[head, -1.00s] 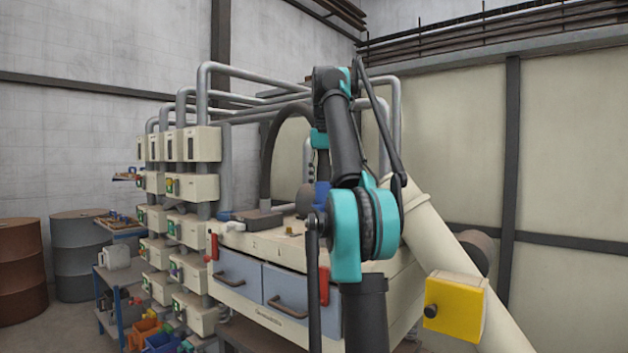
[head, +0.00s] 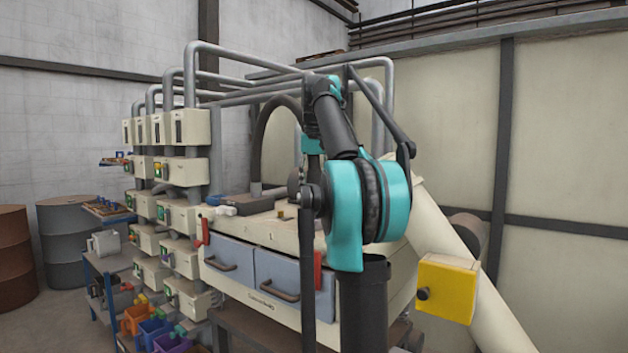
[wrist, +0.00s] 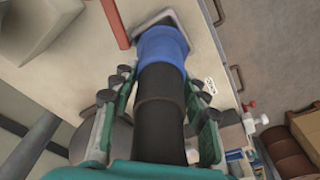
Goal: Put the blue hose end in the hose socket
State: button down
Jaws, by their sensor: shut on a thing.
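The blue hose end (wrist: 162,45) shows in the wrist view, on the black hose (wrist: 158,110). My gripper (wrist: 160,85) is shut around the hose just behind the blue part, with a green finger on each side. The blue end points at a square, metal-rimmed opening (wrist: 177,17), the hose socket, in a cream surface. The blue end overlaps part of this opening; I cannot tell whether it is inside or only in front. In the head view the black hose (head: 262,130) arches up behind the cream machine, and my arm hides the gripper and hose end.
The cream machine (head: 275,235) has two grey-blue drawers (head: 228,262) and red handles. A yellow box (head: 447,288) sits beside a slanted cream pipe (head: 470,285) at right. In the wrist view a red bar (wrist: 115,22) stands near the opening.

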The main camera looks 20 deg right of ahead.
jog(key=shift+f, duration=0.7)
dwell(0.5)
jog(key=c, duration=0.7)
grip_release()
